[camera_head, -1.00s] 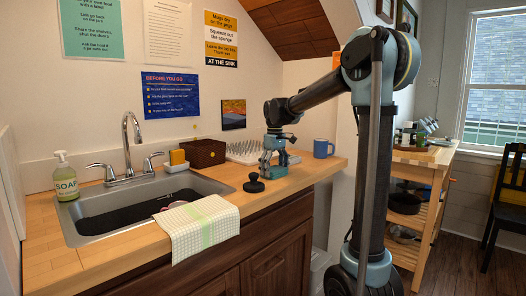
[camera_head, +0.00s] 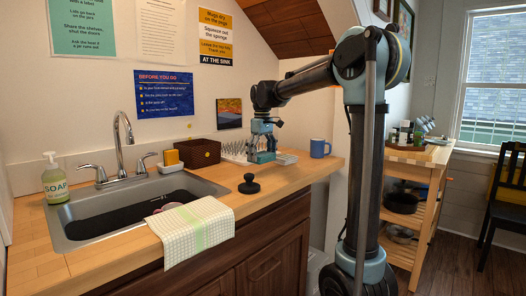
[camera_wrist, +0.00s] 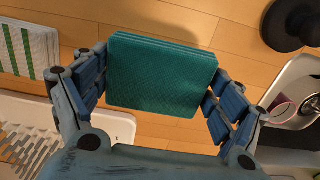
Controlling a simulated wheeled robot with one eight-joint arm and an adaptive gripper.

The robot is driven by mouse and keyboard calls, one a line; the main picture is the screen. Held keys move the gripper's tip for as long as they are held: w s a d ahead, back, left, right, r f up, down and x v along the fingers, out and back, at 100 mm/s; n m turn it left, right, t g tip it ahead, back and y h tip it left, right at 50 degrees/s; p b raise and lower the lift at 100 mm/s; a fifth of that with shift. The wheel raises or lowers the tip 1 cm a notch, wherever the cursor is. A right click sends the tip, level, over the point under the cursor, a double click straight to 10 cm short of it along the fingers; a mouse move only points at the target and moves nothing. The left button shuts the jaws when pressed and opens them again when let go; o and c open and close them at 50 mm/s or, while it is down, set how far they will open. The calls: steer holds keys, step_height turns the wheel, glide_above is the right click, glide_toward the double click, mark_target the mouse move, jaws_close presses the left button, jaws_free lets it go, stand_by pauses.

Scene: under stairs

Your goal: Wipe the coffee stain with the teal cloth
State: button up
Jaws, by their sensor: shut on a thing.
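My gripper (camera_head: 262,150) is shut on the teal cloth, with a finger at each side of it. In the wrist view the cloth (camera_wrist: 160,75) is a flat, folded, layered pad between the fingers (camera_wrist: 160,90). In the head view the cloth (camera_head: 265,157) shows as a small teal patch under the gripper, in front of the white rack. It appears raised a little off the wooden counter (camera_head: 285,177). I cannot make out the coffee stain in either view; the cloth and gripper hide part of the counter.
A black round-based knob-handled object (camera_head: 249,184) stands left of the gripper. Further left is the sink (camera_head: 215,190), with a checkered towel (camera_head: 195,230) over its front edge.

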steer(key=shift+r, duration=1.4)
